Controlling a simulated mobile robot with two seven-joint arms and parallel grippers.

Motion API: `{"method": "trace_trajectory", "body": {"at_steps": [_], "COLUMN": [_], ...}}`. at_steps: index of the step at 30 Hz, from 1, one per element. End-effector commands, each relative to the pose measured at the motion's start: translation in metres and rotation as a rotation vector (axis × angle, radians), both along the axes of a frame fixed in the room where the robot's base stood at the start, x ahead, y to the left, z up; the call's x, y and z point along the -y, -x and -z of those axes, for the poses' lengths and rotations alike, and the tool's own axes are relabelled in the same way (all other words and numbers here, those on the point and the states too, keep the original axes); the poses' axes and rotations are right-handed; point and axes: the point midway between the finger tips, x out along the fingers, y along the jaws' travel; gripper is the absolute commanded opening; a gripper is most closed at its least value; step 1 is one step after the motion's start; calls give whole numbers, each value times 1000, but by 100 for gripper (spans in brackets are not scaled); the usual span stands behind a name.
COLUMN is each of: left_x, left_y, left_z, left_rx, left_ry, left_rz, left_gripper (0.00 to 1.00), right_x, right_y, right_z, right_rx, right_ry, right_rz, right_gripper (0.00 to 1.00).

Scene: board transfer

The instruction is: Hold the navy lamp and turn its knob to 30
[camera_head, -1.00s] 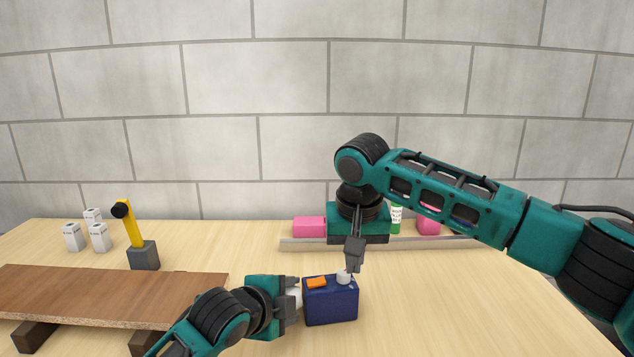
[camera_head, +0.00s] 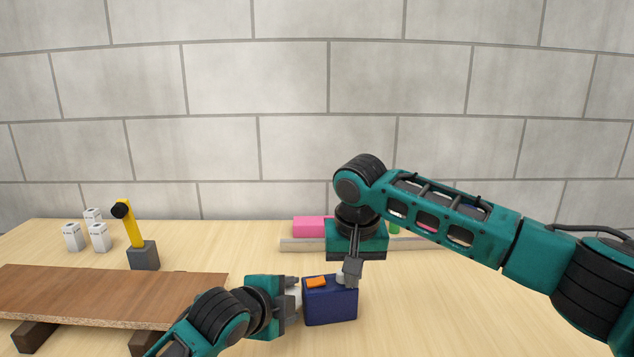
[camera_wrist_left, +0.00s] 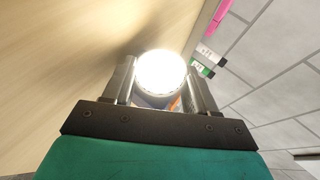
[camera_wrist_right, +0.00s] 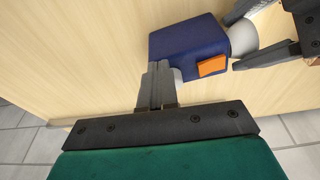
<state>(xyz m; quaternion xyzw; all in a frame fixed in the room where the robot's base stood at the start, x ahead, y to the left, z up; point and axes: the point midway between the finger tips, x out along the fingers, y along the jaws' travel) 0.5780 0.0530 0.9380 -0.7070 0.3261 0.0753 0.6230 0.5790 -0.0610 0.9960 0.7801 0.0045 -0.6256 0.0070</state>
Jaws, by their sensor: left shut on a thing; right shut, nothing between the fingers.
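The navy lamp (camera_head: 331,303) is a dark blue box standing on the table. An orange patch (camera_head: 316,282) and a pale knob (camera_head: 341,278) are on its top. My left gripper (camera_head: 292,297) is shut on the lamp's white end, left of the blue body. The left wrist view shows that end as a bright glowing disc (camera_wrist_left: 161,72) between the fingers. My right gripper (camera_head: 352,284) points down with its fingers shut, beside the knob and partly hiding it. In the right wrist view its fingertips (camera_wrist_right: 158,66) are by the knob (camera_wrist_right: 177,75); I cannot tell whether they touch. No scale reading is legible.
A yellow hammer-like tool (camera_head: 134,226) stands in a grey block at the left, near several white boxes (camera_head: 97,237). A brown board (camera_head: 110,296) rests on dark blocks at front left. Pink boxes (camera_head: 309,226) stand behind a rail (camera_head: 296,245).

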Motion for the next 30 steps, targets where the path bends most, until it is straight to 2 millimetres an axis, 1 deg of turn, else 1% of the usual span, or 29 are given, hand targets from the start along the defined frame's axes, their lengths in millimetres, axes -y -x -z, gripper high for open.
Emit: {"method": "trace_trajectory", "body": {"at_steps": [1, 30], "left_x": [0, 4], "left_y": [1, 3], "left_z": [3, 3], "left_rx": [-7, -6], "left_ry": [-4, -2], "left_rz": [3, 12], "left_gripper": [19, 20], "right_x": [0, -5], "right_y": [-2, -11], "right_z": [0, -1], "right_rx": [5, 9], "right_ry": [-1, -4], "right_rz": [3, -1], "right_gripper": [0, 0]}}
